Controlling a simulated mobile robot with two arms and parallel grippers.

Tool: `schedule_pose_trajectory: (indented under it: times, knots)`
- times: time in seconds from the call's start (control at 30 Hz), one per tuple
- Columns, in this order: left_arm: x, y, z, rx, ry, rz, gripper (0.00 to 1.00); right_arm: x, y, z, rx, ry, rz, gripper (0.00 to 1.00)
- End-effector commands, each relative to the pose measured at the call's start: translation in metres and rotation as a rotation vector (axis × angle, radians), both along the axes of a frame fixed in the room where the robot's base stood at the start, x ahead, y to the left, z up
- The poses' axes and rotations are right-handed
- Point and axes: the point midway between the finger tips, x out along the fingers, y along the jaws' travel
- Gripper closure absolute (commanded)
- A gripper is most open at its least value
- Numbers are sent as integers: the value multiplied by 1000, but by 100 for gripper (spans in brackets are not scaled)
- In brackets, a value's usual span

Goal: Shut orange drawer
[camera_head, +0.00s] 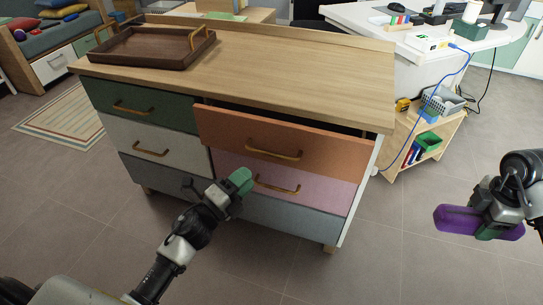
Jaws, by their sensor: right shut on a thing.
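The orange drawer (285,140) is the top right drawer of the dresser in the head view. It stands part way out, with a dark gap showing behind its front, and has a brass handle (273,153). My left gripper (240,181) is in front of the dresser, lower than the orange drawer and near the pink drawer's handle. Its green finger pad shows, but its jaw opening does not. My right gripper (497,208) is at the far right, away from the dresser, shut on a purple object (457,219).
A brown tray (140,60) lies on the dresser top (300,72). A pink drawer (325,189) is below the orange one. A small wooden shelf (447,130) and a white desk (400,35) stand to the right. The floor at front right is clear.

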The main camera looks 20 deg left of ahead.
Motion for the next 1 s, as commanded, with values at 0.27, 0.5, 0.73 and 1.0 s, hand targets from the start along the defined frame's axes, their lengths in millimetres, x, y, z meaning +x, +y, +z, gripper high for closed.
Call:
schedule_pose_trajectory:
  times: [0.27,0.5,0.73,1.0]
  knots:
    - [52,-23,10,-1,-2,0,63,0,0,-2,0,0,3,68]
    - [83,-38,15,-2,2,1,63,0,0,-4,0,0,4,68]
    - [92,-42,17,-2,4,2,63,0,0,-4,0,-1,4,68]
    - [92,-42,17,-2,3,1,73,0,0,-4,0,-1,4,68]
